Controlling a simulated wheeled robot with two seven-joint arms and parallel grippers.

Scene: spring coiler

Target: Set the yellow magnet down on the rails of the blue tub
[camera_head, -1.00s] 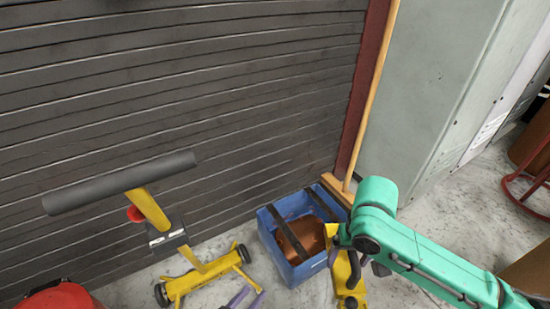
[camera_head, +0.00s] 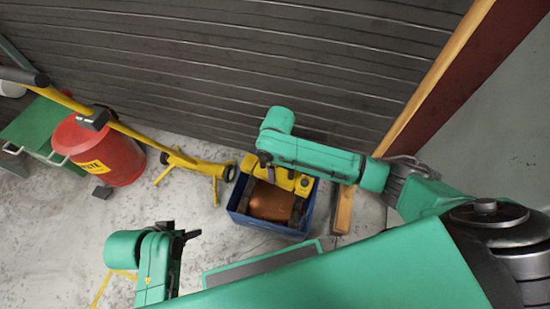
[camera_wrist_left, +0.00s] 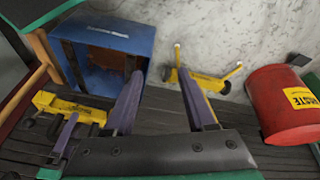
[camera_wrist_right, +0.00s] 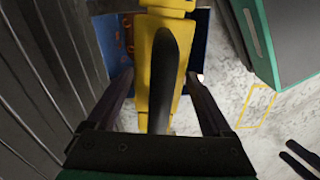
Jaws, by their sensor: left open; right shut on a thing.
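The blue tub (camera_head: 240,217) stands on the floor, with dark rails across its top and a copper-coloured mass inside. The yellow magnet (camera_head: 284,178) lies across the far part of the tub's top. It also shows at the tub in the left wrist view (camera_wrist_left: 75,107). I cannot tell whether it touches the rails. My right gripper (camera_head: 268,160) is over the tub, shut on the magnet, whose dark handle (camera_wrist_right: 163,85) shows between the fingers. My left gripper (camera_head: 188,236) is open and empty, left of the tub and nearer to me.
A yellow wheeled frame with a long handle (camera_head: 190,160) stands just left of the tub. A red waste bin (camera_head: 105,148) is farther left. A slatted dark wall (camera_head: 200,60) is behind the tub, and a wooden post (camera_head: 435,75) is to its right.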

